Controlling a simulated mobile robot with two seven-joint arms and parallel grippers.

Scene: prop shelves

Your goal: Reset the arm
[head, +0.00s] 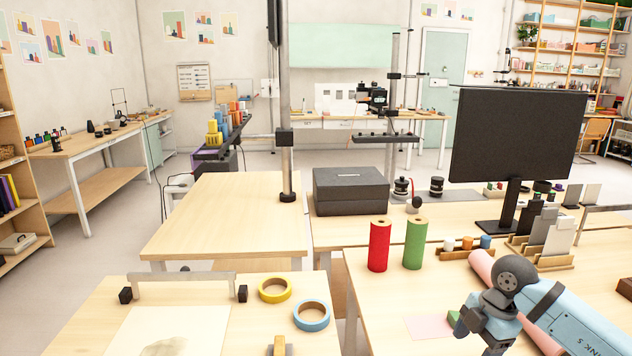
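A grey jointed part (495,305), which looks like the end of my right arm, is at the lower right of the head view, over the front right table (390,315). Its fingers are not clear, so I cannot tell whether it is open or shut. It overlaps a light blue body (580,325) with dark lettering and a black band; I cannot tell how the two are joined. A small green piece (455,320) shows at its left side; I cannot tell whether they touch. My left gripper is not in view.
A red spool (379,246) and a green spool (415,244) stand upright on the right table. A pink roll (482,264) lies behind the grey part. A monitor (515,135) stands farther back. Yellow tape (275,290) and blue tape (311,315) lie on the left table.

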